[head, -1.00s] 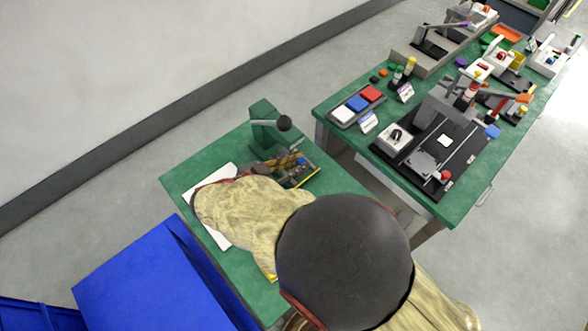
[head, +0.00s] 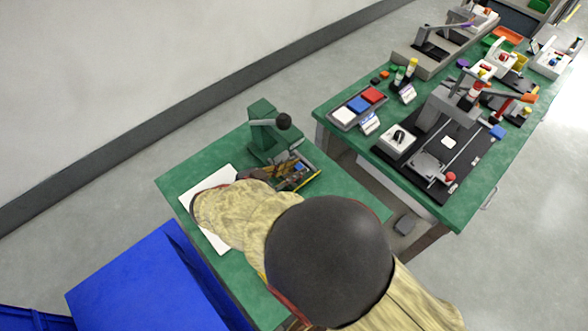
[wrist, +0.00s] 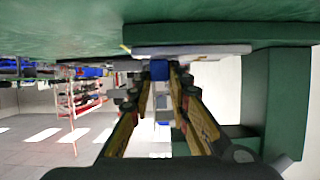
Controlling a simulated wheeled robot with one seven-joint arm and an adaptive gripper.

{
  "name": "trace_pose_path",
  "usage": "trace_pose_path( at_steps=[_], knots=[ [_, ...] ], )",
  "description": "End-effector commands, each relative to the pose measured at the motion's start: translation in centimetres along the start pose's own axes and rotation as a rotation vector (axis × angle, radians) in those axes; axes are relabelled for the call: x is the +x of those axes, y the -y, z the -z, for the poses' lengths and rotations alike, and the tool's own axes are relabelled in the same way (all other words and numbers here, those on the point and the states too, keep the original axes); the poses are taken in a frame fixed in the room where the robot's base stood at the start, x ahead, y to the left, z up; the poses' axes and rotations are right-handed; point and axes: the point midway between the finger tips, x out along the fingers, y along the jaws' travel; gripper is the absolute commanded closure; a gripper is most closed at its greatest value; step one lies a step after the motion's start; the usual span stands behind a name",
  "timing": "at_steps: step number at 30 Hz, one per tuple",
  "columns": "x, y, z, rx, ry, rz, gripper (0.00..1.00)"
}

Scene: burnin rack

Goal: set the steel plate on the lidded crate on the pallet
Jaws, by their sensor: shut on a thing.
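My gripper (head: 284,168) is over the green table beside a small green press. In the wrist view its fingers (wrist: 160,78) close on a small blue block. A flat grey slab (wrist: 200,50) lies against this block and looks like the steel plate, with the block as its grip. The slab is close to the green surface; I cannot tell whether it touches. In the head view the plate is mostly hidden by the fingers. A large blue box with a flat top (head: 145,275), apparently the lidded crate, stands at lower left. A blue edge (head: 35,318) beside it may be the pallet.
The green press (head: 262,130) stands close behind my gripper. A white sheet (head: 212,185) lies on the green table (head: 185,170), partly under my arm. A second green table (head: 450,208) at right carries fixtures and coloured parts. The floor at left is clear.

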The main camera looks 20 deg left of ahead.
Motion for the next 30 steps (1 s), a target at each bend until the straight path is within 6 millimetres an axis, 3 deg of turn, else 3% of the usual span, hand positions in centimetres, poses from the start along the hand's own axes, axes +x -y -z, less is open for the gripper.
trace_pose_path(
  at_steps=[4,5,14,30],
  knots=[
    [0.15,-0.01,-0.37,0.0,0.0,0.0,1.0],
    [0.15,-0.02,-0.38,0.0,0.0,0.0,0.81],
    [0.11,-0.02,-0.28,0.0,0.0,0.0,0.64],
    [-0.03,-0.02,0.06,-0.001,0.0,-0.001,0.63]
  ],
)
